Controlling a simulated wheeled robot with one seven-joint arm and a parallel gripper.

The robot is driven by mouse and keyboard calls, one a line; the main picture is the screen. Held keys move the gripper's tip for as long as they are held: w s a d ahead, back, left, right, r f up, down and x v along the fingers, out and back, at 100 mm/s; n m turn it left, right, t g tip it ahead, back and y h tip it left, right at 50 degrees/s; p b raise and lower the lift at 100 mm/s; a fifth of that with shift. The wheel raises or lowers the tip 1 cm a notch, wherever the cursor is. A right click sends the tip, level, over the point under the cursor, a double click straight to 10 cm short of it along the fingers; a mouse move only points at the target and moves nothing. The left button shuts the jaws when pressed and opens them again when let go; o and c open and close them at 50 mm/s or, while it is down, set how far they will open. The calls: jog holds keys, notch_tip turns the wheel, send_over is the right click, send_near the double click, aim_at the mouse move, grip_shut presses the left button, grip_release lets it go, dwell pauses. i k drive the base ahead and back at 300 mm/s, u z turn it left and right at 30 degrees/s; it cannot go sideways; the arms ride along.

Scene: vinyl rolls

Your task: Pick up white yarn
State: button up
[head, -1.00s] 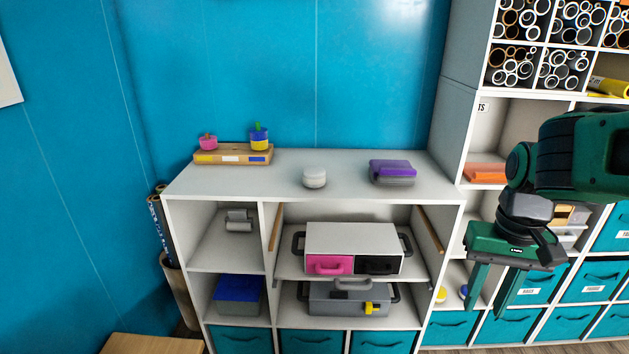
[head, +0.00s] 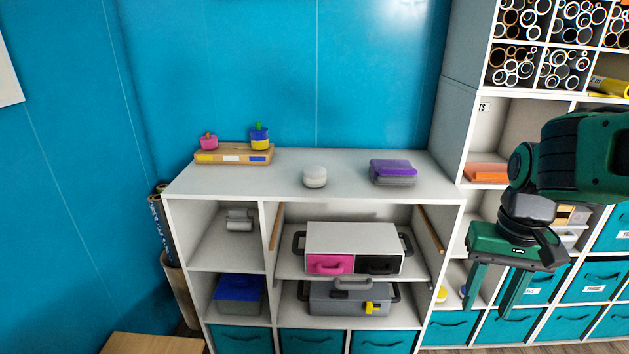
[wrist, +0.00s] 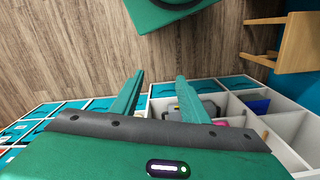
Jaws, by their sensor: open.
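A small white rounded object (head: 315,176), which looks like the white yarn, sits on the white top of the shelf unit (head: 350,165), near its middle. My gripper (head: 496,306) is open and empty in the head view. It hangs to the right of the shelf unit and lower than its top, apart from the white yarn. The wrist view also shows my gripper (wrist: 160,92) with its two green fingers spread and nothing between them. The white yarn cannot be made out in the wrist view.
A purple and grey box (head: 392,172) stands right of the yarn. A wooden tray (head: 233,157) with pink and yellow-blue items is at back left. A white drawer box (head: 353,247) and a grey toolbox (head: 347,298) fill lower shelves. The shelf top around the yarn is clear.

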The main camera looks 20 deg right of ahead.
aim_at(313, 176)
jog(key=z, duration=1.5)
jog(key=k, duration=1)
jog(key=u, duration=0.5)
jog(key=i, duration=1.2)
jog(key=z, duration=0.05)
